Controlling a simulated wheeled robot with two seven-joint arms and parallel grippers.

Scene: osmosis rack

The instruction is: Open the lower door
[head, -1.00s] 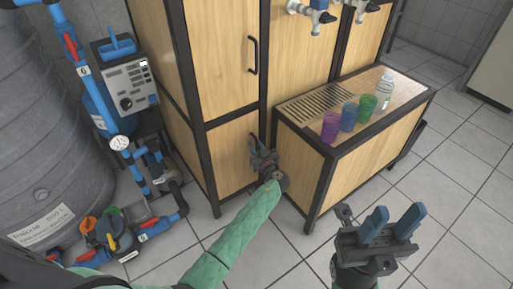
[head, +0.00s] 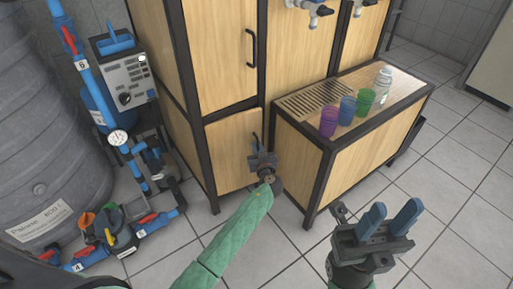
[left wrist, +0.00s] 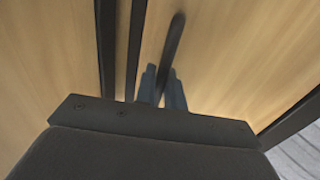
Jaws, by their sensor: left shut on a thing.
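The lower door (head: 230,150) is the light wood panel low in the tall dark-framed cabinet. Its dark handle (head: 255,140) is near its right edge and also shows in the left wrist view (left wrist: 173,42). My left gripper (head: 259,154) is at this handle, and its two blue fingers (left wrist: 161,86) are shut around the bar in the left wrist view. The door's right edge looks slightly out from the frame, but my gripper partly hides it. My right gripper (head: 390,222) is open and empty, above the floor at lower right.
The upper door (head: 220,55) of the cabinet is shut. A low wooden counter (head: 370,130) stands close to the right of my left gripper, with coloured cups (head: 347,110) and a clear bottle (head: 383,79) on it. Pipes and a pump (head: 120,235) stand at left. Tiled floor (head: 460,200) is free at right.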

